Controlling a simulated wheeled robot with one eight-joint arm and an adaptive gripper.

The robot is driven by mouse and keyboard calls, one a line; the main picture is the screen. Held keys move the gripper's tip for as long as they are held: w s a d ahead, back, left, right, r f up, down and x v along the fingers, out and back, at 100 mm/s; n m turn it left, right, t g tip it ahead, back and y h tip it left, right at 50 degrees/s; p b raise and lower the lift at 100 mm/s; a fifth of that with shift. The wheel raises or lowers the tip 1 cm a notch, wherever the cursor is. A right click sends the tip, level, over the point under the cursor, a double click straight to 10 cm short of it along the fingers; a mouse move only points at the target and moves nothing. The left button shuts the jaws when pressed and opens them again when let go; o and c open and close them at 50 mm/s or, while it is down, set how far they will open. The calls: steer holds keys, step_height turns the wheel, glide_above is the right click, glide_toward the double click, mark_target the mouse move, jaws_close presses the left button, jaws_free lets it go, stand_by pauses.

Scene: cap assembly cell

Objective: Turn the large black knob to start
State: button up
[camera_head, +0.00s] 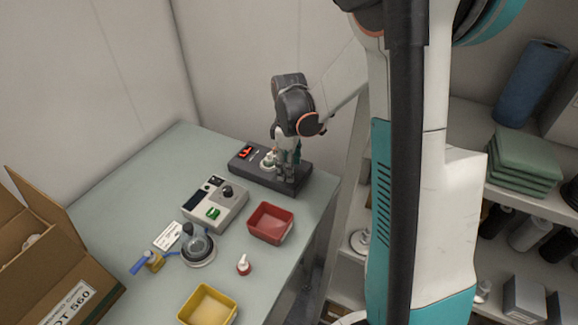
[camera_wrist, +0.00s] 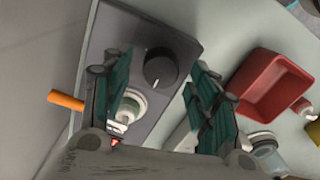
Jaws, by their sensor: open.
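The large black knob (camera_wrist: 168,67) is a round dark dial with a white mark. It sits near one end of a dark grey device (camera_wrist: 185,42). In the head view this device (camera_head: 262,177) lies at the back of the table with a red lit display, and my gripper hides the knob. My gripper (camera_head: 287,170) is open and points down over the device's right end. In the wrist view my gripper (camera_wrist: 156,62) has its teal-padded fingers on either side of the knob. I cannot tell whether they touch it.
A small white-topped part (camera_head: 267,160) stands on the device beside my gripper. A grey box (camera_head: 234,211) with a smaller black knob and green switch is in front. A red tray (camera_head: 271,223), a yellow tray (camera_head: 207,306) and a cardboard box (camera_head: 50,260) are nearby.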

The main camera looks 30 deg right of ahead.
step_height(320, 180, up, 12)
steer(key=shift+f, duration=0.25)
steer(key=shift+s+a+r, duration=0.1)
stand_by(0.5)
